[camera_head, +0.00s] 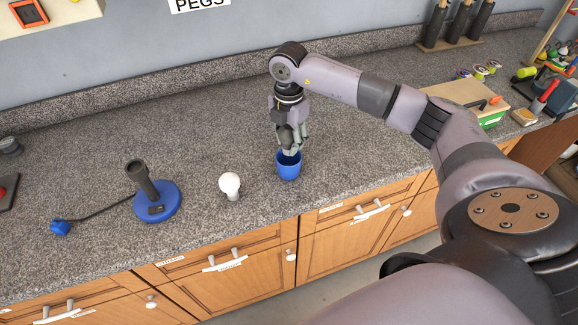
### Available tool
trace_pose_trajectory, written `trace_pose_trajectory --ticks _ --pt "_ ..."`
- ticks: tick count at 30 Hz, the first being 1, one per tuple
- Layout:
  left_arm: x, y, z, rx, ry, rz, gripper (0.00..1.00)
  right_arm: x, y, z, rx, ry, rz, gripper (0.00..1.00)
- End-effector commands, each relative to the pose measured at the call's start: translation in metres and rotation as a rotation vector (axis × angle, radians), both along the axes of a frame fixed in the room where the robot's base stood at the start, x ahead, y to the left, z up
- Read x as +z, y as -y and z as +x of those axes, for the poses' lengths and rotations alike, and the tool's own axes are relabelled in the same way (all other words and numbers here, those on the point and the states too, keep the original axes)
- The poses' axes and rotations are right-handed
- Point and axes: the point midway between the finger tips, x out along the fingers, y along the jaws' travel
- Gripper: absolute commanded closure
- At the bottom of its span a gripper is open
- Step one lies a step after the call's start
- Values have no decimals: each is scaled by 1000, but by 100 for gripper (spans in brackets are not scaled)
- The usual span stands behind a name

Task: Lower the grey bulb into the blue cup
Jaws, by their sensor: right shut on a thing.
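The blue cup (288,172) stands upright on the speckled counter, near its front edge at the middle of the view. My right gripper (291,146) points down right above the cup's mouth. It is shut on the grey bulb (291,152), which is mostly hidden by the fingers and sits at the cup's opening. I cannot tell how deep the bulb reaches or whether it touches the cup. My left gripper is not in view.
A white bulb (229,184) stands left of the cup. Further left is a blue-based lamp stand (157,203) with a cord and blue plug (60,227). A green-and-wood box (468,98) is at right. The counter (215,130) behind the cup is clear.

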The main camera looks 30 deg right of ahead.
Motion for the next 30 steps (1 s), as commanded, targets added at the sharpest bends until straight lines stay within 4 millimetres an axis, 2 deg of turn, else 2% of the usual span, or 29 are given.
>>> trace_pose_trajectory --ticks 19,30 --pt "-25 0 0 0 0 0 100 -34 0 0 1 -1 0 100" --pt "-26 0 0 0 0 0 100 -36 0 0 0 0 0 100"
